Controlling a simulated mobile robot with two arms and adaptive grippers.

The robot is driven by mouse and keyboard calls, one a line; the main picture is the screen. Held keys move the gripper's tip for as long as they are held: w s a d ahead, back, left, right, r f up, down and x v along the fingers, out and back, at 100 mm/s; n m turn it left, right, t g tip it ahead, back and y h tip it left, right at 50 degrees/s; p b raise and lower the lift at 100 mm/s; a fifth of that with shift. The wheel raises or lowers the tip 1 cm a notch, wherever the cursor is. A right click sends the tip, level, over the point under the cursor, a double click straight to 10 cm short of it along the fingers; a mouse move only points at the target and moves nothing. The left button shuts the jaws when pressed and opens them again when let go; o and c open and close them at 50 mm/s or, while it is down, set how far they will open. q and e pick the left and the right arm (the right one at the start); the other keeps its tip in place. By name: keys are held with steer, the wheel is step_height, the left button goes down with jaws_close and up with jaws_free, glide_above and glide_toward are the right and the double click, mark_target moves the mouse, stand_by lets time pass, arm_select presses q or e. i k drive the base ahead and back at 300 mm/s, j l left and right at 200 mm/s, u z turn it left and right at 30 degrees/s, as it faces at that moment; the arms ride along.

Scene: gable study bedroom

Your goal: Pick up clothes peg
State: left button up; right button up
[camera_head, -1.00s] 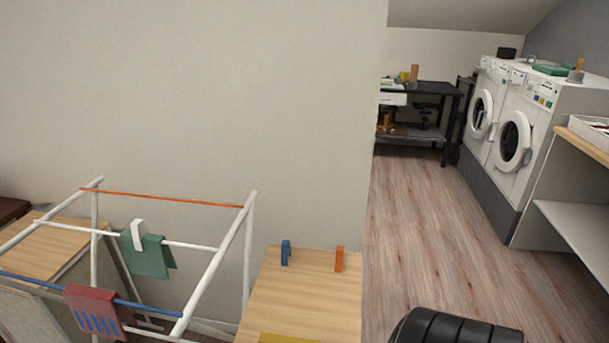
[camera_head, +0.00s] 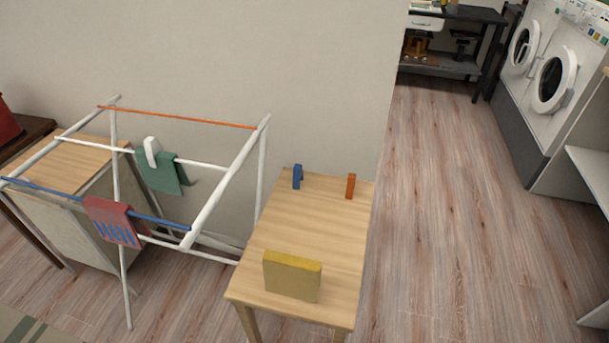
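A blue clothes peg (camera_head: 297,177) and an orange clothes peg (camera_head: 351,186) stand upright near the back edge of a small wooden table (camera_head: 318,228). A white clothes peg (camera_head: 152,152) sits on the white rail of the drying rack (camera_head: 224,187), at a green cloth (camera_head: 163,174). The task does not say which peg is meant. Neither of my grippers shows in the head view.
A yellow-topped box (camera_head: 292,276) stands at the table's front. A red cloth (camera_head: 113,222) hangs on the rack's blue rail, left of the table. Wood floor (camera_head: 440,220) is clear to the right, up to the washing machines (camera_head: 545,80).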

mark_target(298, 176)
steer(key=i+j, duration=0.1)
steer(key=j, duration=1.5)
steer(key=z, duration=0.05)
